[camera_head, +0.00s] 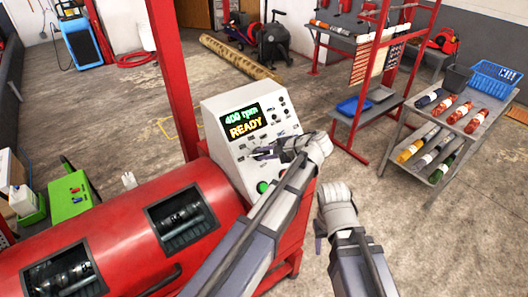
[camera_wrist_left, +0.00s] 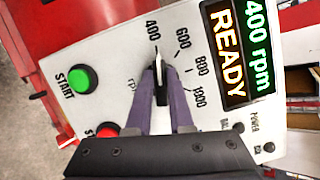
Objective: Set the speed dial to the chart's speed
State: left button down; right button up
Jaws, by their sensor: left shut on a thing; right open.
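The white control panel (camera_head: 213,112) stands at the end of the red machine. Its display (camera_head: 242,122) reads 400 rpm and READY. In the left wrist view the speed dial (camera_wrist_left: 159,60) has a pale pointer towards the 400 mark, with 600, 800 and 1000 marked to its right. My left gripper (camera_head: 262,153) is at the panel and shut on the dial, with one finger on each side in the left wrist view (camera_wrist_left: 161,78). My right gripper (camera_head: 318,236) is open and empty, right of the panel and apart from it. I cannot make out a speed chart.
A green START button (camera_wrist_left: 82,79) and a partly hidden red button (camera_wrist_left: 107,130) sit beside the dial. A red rack (camera_head: 384,75) and a grey table (camera_head: 400,128) with rolled rugs stand at the right. A long roll (camera_head: 240,57) lies behind. The floor between is clear.

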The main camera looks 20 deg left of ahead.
pick_arm(q)
jog(key=shift+n, duration=0.4)
pick_arm(e)
jog(key=shift+r, duration=0.15)
pick_arm(q)
jog(key=c, duration=0.8)
grip_release()
pick_arm(e)
jog(key=shift+r, duration=0.1)
